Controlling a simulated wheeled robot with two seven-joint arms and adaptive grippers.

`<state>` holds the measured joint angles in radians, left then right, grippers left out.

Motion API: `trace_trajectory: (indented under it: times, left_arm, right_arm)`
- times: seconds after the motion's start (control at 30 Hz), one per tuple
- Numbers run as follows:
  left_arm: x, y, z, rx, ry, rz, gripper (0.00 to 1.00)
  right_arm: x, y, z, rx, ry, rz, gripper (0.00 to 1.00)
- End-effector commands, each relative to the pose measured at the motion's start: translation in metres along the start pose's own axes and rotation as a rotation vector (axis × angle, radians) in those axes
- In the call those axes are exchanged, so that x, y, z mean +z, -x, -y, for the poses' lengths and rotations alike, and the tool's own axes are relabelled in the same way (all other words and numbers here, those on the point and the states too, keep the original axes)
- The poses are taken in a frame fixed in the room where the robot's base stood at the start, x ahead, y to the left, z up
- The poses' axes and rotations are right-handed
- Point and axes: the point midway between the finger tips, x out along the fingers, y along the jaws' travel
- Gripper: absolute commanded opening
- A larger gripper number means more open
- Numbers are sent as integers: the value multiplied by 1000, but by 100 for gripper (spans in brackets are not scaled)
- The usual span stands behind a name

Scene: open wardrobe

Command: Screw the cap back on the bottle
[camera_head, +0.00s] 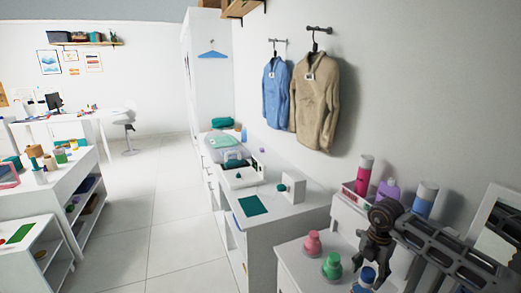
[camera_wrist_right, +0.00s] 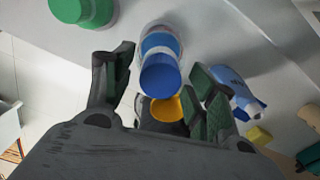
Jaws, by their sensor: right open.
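A short bottle with a blue top (camera_head: 364,278) stands at the front of the white cabinet top, partly behind my right gripper (camera_head: 371,256). In the right wrist view the blue top (camera_wrist_right: 160,76) lies between the two spread fingers of my right gripper (camera_wrist_right: 163,66), with a clear gap to each. My right gripper is open and empty. A similar bottle with a green top (camera_head: 332,267) and one with a pink top (camera_head: 312,243) stand to its left. I cannot tell which bottle lacks a cap. My left gripper is out of view.
A tray (camera_head: 349,190) with a pink bottle (camera_head: 364,175), a purple bottle (camera_head: 387,191) and a blue-capped bottle (camera_head: 425,199) stands behind my right gripper. An orange round thing (camera_wrist_right: 167,110) lies below the blue top in the wrist view. A mirror (camera_head: 497,235) stands at right.

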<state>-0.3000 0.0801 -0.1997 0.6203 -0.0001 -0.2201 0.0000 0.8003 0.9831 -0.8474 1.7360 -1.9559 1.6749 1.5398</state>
Motion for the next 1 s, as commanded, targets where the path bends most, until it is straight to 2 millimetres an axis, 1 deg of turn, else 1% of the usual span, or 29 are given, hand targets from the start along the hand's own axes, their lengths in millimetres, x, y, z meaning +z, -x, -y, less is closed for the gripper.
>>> trace_trajectory:
  times: [1.0]
  left_arm:
    - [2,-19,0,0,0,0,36]
  right_arm:
    - [0,0,0,0,596,2,57]
